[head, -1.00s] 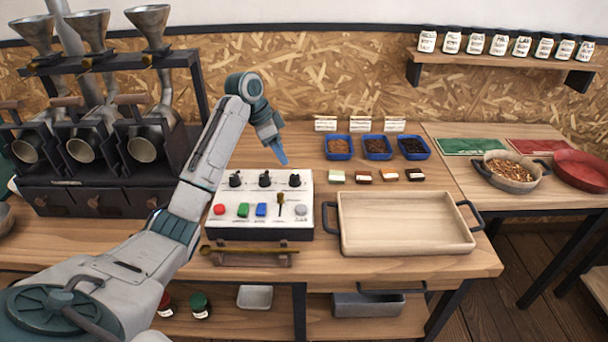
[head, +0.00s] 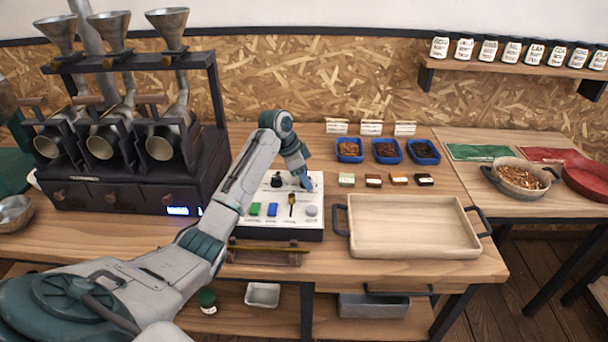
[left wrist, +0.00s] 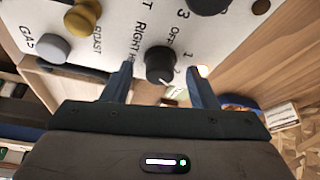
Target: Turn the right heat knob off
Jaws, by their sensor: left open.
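The right heat knob (left wrist: 160,64) is black and round on the white control panel (left wrist: 100,15), beside the printed words "RIGHT H…", "OFF" and numbers in the left wrist view. My left gripper (left wrist: 160,70) is open, with one finger on each side of the knob; I cannot tell whether they touch it. In the head view, my left gripper (head: 304,182) is at the upper right of the control panel (head: 283,230) and hides the right knob. The middle knob (head: 277,181) shows just left of it. My right gripper is not in view.
Blue and green buttons, a brass-coloured lever (head: 291,203) and a grey button (head: 311,211) sit on the panel's front part. A wooden tray (head: 410,250) stands to the right. Blue bean dishes (head: 387,160) are behind. The roaster (head: 120,195) stands left.

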